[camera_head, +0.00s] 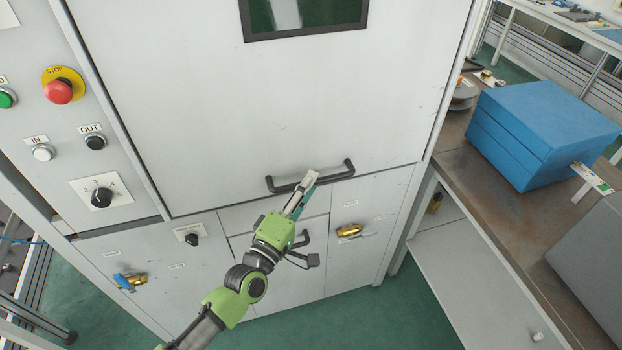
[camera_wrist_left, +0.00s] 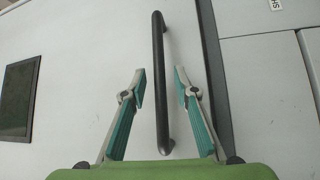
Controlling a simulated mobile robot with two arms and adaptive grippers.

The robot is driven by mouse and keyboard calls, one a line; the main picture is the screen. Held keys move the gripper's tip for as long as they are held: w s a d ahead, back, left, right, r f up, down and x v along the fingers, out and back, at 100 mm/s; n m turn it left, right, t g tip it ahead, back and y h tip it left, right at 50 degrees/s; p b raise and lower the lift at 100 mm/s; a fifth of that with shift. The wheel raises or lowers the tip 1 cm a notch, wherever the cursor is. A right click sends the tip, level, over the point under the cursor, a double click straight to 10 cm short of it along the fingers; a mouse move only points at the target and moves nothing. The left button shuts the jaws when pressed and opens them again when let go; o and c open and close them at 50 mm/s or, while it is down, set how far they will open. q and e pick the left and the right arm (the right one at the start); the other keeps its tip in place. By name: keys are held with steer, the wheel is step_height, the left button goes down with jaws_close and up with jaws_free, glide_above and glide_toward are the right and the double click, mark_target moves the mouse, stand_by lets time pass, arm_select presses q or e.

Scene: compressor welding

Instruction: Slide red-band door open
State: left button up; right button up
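A large white cabinet door (camera_head: 280,115) has a dark window near its top and a black bar handle (camera_head: 338,172) near its lower edge. No red band shows on the visible part of it. My left gripper (camera_head: 307,183) is at the middle of the handle and hides part of it. In the left wrist view the handle (camera_wrist_left: 160,100) runs between the two open fingers of my left gripper (camera_wrist_left: 159,76), with a gap on both sides. The dark window (camera_wrist_left: 18,98) is at the left there. My right gripper is not in view.
A control panel with a red stop button (camera_head: 59,91) and a black dial (camera_head: 101,197) is left of the door. Lower drawers with a brass lock (camera_head: 349,230) are below. A blue box (camera_head: 540,130) stands on the brown bench (camera_head: 462,165) at right.

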arm_select(q)
steer(key=shift+x, duration=0.8)
jaws_close()
steer(key=shift+r, duration=0.1)
